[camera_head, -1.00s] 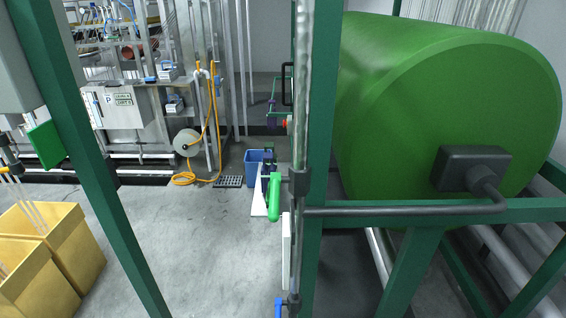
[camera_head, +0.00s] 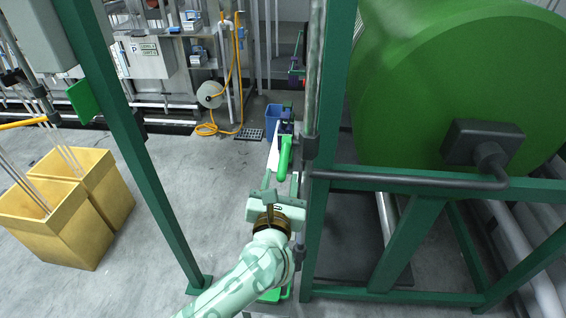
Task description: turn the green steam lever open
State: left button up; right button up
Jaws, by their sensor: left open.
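The green steam lever (camera_head: 284,155) is a bright green handle hanging down beside the dark valve body on the vertical pipe (camera_head: 312,110). My left gripper (camera_head: 281,180) comes up from the bottom of the picture on my pale green arm. It is open and empty, with its fingers pointing away from me toward the lower end of the lever. From this angle I cannot tell whether the fingers touch the lever or stand around it. My right gripper is not in view.
A green frame post (camera_head: 329,160) stands close right of the lever, with a large green tank (camera_head: 450,80) behind it. Another green post (camera_head: 135,150) stands to the left. Yellow bins (camera_head: 60,240) and a blue bin (camera_head: 273,122) stand on the floor.

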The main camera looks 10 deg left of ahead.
aim_at(283, 160)
pick_arm(q)
jog(key=w, duration=0.5)
jog(key=shift+w, duration=0.1)
grip_shut()
jog(key=r+g+p, duration=0.1)
jog(key=p, duration=0.4)
jog(key=r+g+p, duration=0.1)
jog(key=g+p, duration=0.1)
jog(key=p, duration=0.3)
jog(key=r+g+p, duration=0.1)
jog(key=r+p, duration=0.1)
jog(key=p, duration=0.3)
jog(key=shift+w+r+g, duration=0.1)
jog(key=shift+w+g, duration=0.2)
jog(key=shift+g, duration=0.1)
jog(key=shift+w+r+g, duration=0.3)
jog(key=shift+r+g, duration=0.05)
jog(key=shift+g, duration=0.65)
grip_release()
jog(key=shift+w, duration=0.1)
jog(key=shift+r, duration=0.1)
